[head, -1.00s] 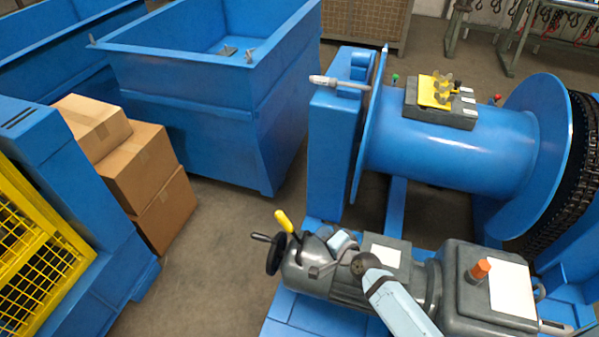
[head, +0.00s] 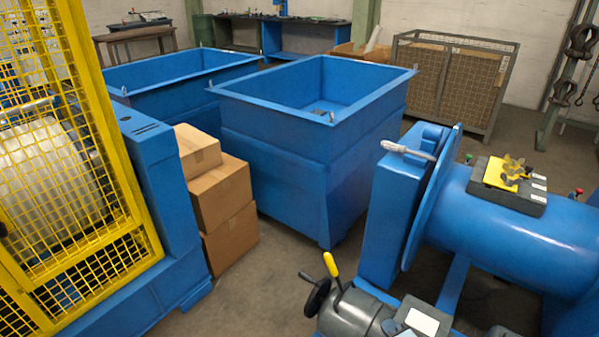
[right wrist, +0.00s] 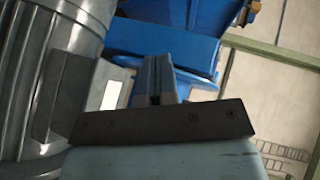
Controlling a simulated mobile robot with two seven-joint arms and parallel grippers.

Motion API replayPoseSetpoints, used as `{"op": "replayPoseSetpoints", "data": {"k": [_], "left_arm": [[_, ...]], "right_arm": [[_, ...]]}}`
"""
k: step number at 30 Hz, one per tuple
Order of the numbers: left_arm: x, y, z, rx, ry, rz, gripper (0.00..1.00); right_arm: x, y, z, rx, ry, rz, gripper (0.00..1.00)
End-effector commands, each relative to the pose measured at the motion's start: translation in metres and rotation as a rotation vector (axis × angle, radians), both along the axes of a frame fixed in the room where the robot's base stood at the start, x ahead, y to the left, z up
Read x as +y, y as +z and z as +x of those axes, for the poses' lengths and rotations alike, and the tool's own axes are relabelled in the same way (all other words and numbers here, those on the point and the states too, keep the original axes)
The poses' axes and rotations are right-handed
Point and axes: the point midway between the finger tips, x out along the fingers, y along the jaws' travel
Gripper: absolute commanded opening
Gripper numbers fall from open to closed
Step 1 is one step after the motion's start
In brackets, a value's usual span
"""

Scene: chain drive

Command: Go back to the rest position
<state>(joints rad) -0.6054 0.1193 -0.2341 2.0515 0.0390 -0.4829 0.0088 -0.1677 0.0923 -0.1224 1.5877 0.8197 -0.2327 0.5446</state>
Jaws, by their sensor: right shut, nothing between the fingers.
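My right gripper (right wrist: 159,82) shows in the right wrist view with its two grey fingers together and nothing between them. A large grey ribbed motor housing (right wrist: 45,75) stands close on the left of it. Blue machine parts (right wrist: 185,42) are beyond the fingertips. In the head view, the grey motor unit (head: 350,315) with a yellow lever (head: 331,264) and a black handwheel (head: 317,297) is cut off by the bottom edge. Little of my right gripper can be made out there. My left gripper is in neither view.
A blue drum (head: 535,235) carries a control box (head: 508,187) at the right. Two blue bins (head: 280,150) (head: 165,92) stand behind, with cardboard boxes (head: 222,195) and a yellow mesh guard (head: 115,175) at the left. Bare floor (head: 270,275) lies between.

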Motion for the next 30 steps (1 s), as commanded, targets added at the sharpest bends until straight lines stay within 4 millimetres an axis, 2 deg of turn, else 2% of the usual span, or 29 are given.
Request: {"op": "replayPoseSetpoints", "data": {"k": [3,11,18,23,24,30], "left_arm": [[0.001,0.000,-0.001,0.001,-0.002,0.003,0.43],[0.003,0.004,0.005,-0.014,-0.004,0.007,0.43],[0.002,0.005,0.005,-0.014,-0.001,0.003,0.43],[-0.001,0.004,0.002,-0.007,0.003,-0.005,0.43],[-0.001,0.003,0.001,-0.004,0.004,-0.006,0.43],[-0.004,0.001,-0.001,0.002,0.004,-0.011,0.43]], "right_arm": [[-0.038,-0.003,0.000,0.000,0.013,-0.080,0.00],[-0.120,0.001,0.000,0.000,0.043,-0.255,0.00],[-0.195,0.018,0.003,0.000,0.070,-0.416,0.00],[-0.238,0.033,0.004,0.001,0.093,-0.522,0.00],[-0.218,0.023,-0.013,0.005,0.149,-0.578,0.00],[-0.173,0.010,-0.072,-0.009,0.374,-0.869,0.00]]}}
